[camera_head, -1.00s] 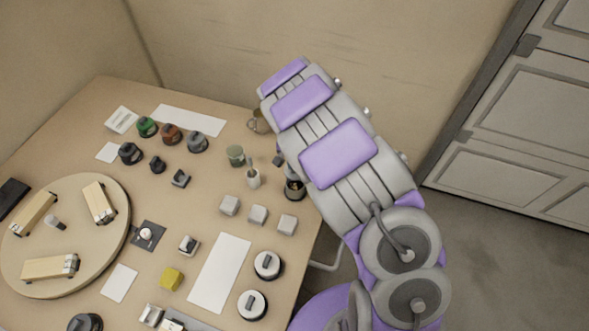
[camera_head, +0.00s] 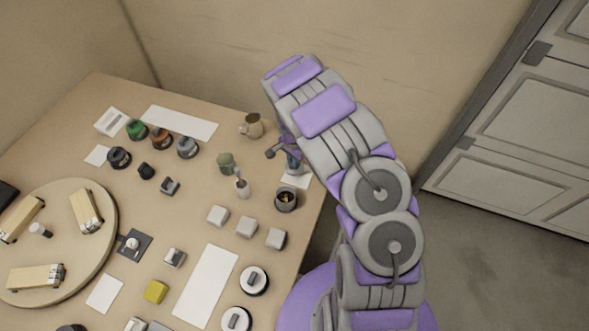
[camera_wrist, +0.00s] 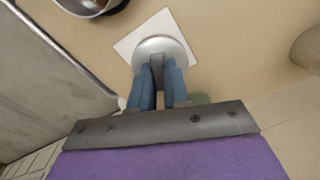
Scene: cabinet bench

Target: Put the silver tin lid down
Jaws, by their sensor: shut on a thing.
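The silver tin lid (camera_wrist: 177,45) is round and shiny, with an upright grip in its middle. It shows in the wrist view at the top centre, over a white square (camera_wrist: 127,45). Whether it touches the square I cannot tell. My gripper (camera_wrist: 159,70) has blue fingers, one on each side of the lid's grip, and is shut on it. In the head view my gripper (camera_head: 291,158) is at the table's right edge, partly hidden by my arm. The white square (camera_head: 298,181) shows below it there. I cannot make out the lid in that view.
An open dark tin (camera_head: 286,199) stands close by and also shows in the wrist view (camera_wrist: 92,6). A jug (camera_head: 251,126) stands behind. The table's edge is close.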

